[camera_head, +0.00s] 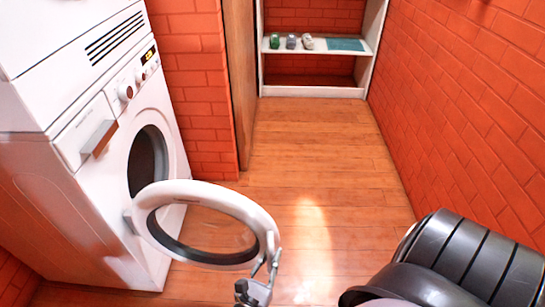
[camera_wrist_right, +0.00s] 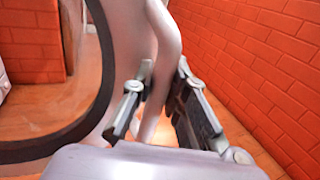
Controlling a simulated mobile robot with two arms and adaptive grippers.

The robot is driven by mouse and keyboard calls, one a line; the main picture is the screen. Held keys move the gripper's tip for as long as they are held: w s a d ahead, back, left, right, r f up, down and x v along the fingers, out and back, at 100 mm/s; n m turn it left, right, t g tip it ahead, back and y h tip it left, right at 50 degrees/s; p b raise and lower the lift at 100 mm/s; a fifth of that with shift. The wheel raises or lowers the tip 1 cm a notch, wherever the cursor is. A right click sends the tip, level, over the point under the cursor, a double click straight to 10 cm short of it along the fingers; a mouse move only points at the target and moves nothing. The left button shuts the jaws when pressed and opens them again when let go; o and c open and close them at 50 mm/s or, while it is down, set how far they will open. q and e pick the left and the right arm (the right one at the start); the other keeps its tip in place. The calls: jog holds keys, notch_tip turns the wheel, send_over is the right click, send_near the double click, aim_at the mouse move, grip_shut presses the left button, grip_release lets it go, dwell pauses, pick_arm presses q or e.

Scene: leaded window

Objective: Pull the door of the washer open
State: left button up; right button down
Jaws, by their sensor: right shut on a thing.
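The white washer (camera_head: 95,195) stands at the left in the head view, with its dark drum opening (camera_head: 147,160) uncovered. Its round door (camera_head: 190,190), a white ring with a clear window, is swung wide out from the front, on a hinge near its left side. My right gripper (camera_head: 268,268) is at the door's right rim, at the bottom of the head view. In the right wrist view the fingers (camera_wrist_right: 160,95) are on either side of the white door rim (camera_wrist_right: 165,50), shut on it. My left gripper is in neither view.
A second white machine (camera_head: 75,40) sits on top of the washer. A white shelf (camera_head: 315,92) with several small items stands at the far end. Brick walls (camera_head: 470,90) close in the right side. The wooden floor (camera_head: 320,170) between is clear.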

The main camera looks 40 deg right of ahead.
aim_at(270, 248)
jog(key=shift+w, duration=0.1)
jog(key=c, duration=1.8)
grip_release()
jog(key=shift+r, duration=0.1)
notch_tip(270, 248, up, 10)
jog(key=shift+f, duration=0.1)
jog(key=shift+c, duration=0.5)
